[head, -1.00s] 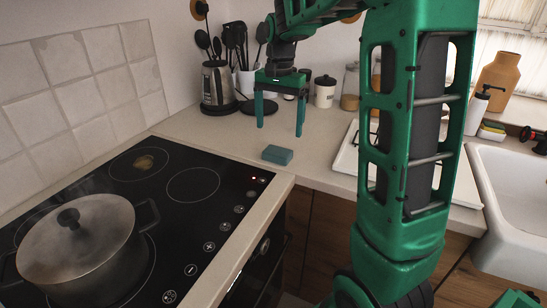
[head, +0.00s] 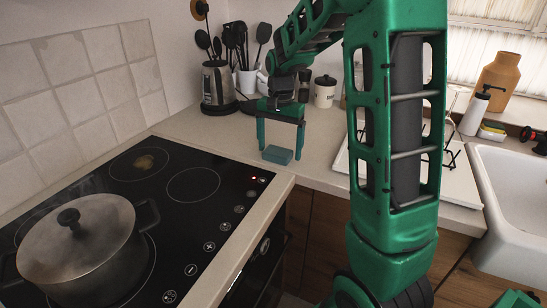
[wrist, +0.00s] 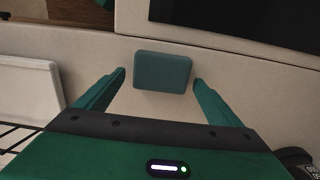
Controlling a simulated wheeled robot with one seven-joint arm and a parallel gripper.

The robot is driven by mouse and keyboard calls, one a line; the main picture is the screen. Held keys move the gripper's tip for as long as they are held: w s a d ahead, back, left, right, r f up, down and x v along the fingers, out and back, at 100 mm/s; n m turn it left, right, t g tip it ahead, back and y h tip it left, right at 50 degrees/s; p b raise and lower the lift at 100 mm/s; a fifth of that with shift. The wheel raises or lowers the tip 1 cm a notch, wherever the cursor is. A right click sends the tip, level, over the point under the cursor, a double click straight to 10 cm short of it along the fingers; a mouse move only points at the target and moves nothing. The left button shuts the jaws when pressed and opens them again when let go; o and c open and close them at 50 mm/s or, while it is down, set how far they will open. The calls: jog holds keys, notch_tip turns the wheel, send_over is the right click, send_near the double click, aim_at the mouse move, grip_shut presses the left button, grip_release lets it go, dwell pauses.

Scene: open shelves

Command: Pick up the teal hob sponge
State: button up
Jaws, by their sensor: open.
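The teal sponge (head: 277,155) is a small block lying on the beige counter just right of the hob's far right corner. My gripper (head: 280,152) is open and points down over it, with one finger on each side of the sponge in the head view. In the wrist view, the sponge (wrist: 163,71) shows whole, lying ahead of and between the two open fingertips (wrist: 158,77). A gap shows on each side, and nothing is held. I cannot tell how far the fingertips are above the counter.
The black hob (head: 150,190) with a lidded pot (head: 78,240) is to the left. A white drainer tray (head: 455,185) and the sink (head: 515,190) are to the right.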

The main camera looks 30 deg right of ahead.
aim_at(278, 151)
jog(key=c, duration=1.1)
jog(key=shift+r, duration=0.15)
jog(key=shift+r, duration=0.55)
jog(key=r, duration=0.2)
jog(key=a+r, duration=0.1)
jog(key=shift+s+r, duration=0.25)
jog(key=shift+s, duration=0.05)
jog(key=s+a+r, duration=0.5)
jog(key=a+r, duration=0.1)
jog(key=a, duration=0.2)
jog(key=shift+s+a, duration=0.4)
jog(key=shift+o, duration=0.3)
